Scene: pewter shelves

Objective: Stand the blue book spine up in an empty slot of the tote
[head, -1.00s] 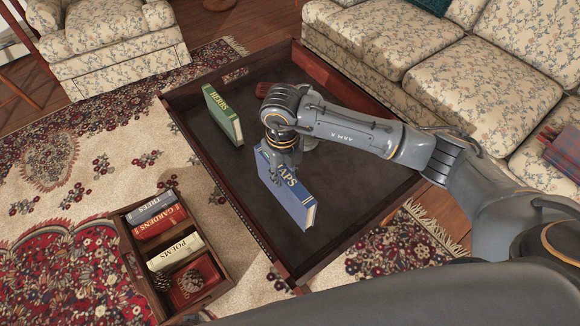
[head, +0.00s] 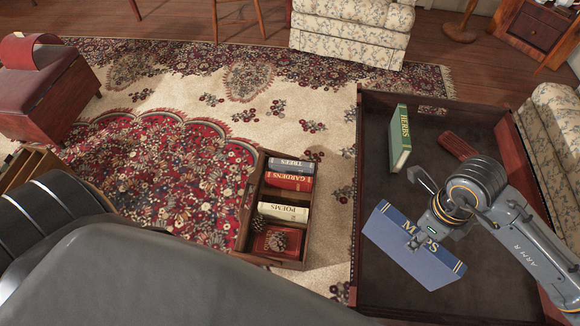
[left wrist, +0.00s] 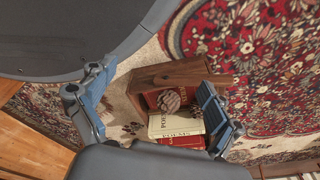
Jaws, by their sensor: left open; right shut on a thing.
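The blue book (head: 385,232), lettered MAPS, is in my right gripper (head: 416,240) over the dark tray-topped table (head: 385,292). The wooden tote (head: 245,215) stands on the rug to the left. It holds TREES (head: 292,165), GARDENS (head: 289,181), POEMS (head: 282,212) and a red book (head: 268,247). A dark gap shows between GARDENS and POEMS. My left gripper (left wrist: 152,80) is open and empty, with the tote beyond its fingers.
A green HERBS book (head: 399,140) stands on the table, near a dark red object (head: 458,145). Pine cones (head: 278,241) lie at the tote's near end. A floral sofa (head: 555,125) flanks the table at right. Patterned rug (head: 160,165) lies open left of the tote.

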